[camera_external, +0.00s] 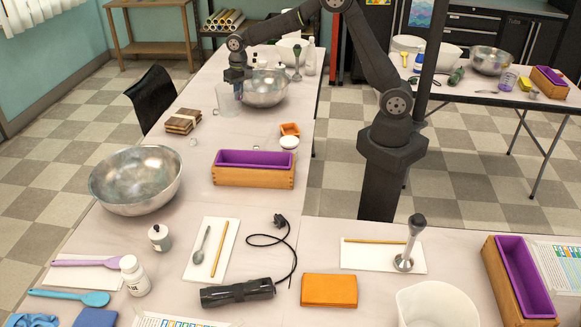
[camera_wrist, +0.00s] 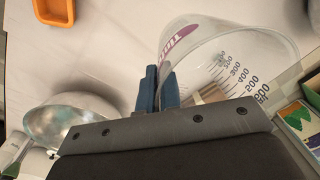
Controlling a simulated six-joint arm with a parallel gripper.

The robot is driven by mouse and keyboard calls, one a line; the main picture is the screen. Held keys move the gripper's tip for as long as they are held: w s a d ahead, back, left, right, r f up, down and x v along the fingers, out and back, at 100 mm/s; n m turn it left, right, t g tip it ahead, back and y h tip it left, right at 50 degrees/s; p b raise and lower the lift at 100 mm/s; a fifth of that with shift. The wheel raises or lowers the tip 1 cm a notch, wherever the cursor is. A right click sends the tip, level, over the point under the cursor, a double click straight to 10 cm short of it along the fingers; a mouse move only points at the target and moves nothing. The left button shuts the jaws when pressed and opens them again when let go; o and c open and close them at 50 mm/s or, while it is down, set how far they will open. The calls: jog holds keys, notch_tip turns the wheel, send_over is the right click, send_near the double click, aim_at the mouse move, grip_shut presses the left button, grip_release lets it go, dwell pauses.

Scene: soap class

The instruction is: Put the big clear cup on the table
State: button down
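The big clear cup (camera_external: 228,102) is at the far end of the long table, left of a metal bowl. In the wrist view the cup (camera_wrist: 232,62) is large at the right, with printed measuring marks and purple lettering. My gripper (camera_external: 238,92) is at the cup's rim in the external view. In the wrist view its blue fingers (camera_wrist: 158,88) are close together at the cup's left wall, one outside and one apparently inside, pinching the wall. I cannot tell whether the cup's base touches the table.
The metal bowl (camera_external: 264,91) stands just right of the cup. Brown blocks (camera_external: 183,121), an orange dish (camera_external: 290,129), a white dish (camera_external: 289,142) and a purple-lined wooden box (camera_external: 253,176) are nearer. The table (camera_external: 225,138) has bare room between the blocks and the orange dish.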

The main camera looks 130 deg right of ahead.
jog(key=w+a+n, duration=0.2)
jog(key=w+a, duration=0.7)
jog(key=a, duration=0.4)
jog(key=w+a+n, duration=0.2)
jog(key=w+a, duration=0.7)
jog(key=a, duration=0.5)
jog(key=w+a+n, duration=0.3)
jog(key=a+n, duration=0.1)
jog(key=a, duration=2.4)
jog(key=s+a+n, duration=0.1)
jog(key=s+a, duration=0.1)
jog(key=a, duration=0.6)
jog(key=s+a+n, duration=0.1)
jog(key=s+a, duration=0.2)
jog(key=a, duration=0.4)
jog(key=s+a+n+g, duration=0.1)
jog(key=s+a+n, duration=0.3)
jog(key=s+a, duration=2.35)
jog(key=shift+y, duration=0.4)
jog(key=shift+w+a+f, duration=0.25)
jog(key=shift+a+f, duration=0.05)
jog(key=shift+f, duration=2.3)
jog(key=shift+w+a+f, duration=0.25)
jog(key=shift+a+f, duration=0.05)
jog(key=shift+f, duration=2.35)
jog(key=shift+w+a+f, duration=0.25)
jog(key=shift+a+f, duration=0.05)
jog(key=shift+f, duration=2.3)
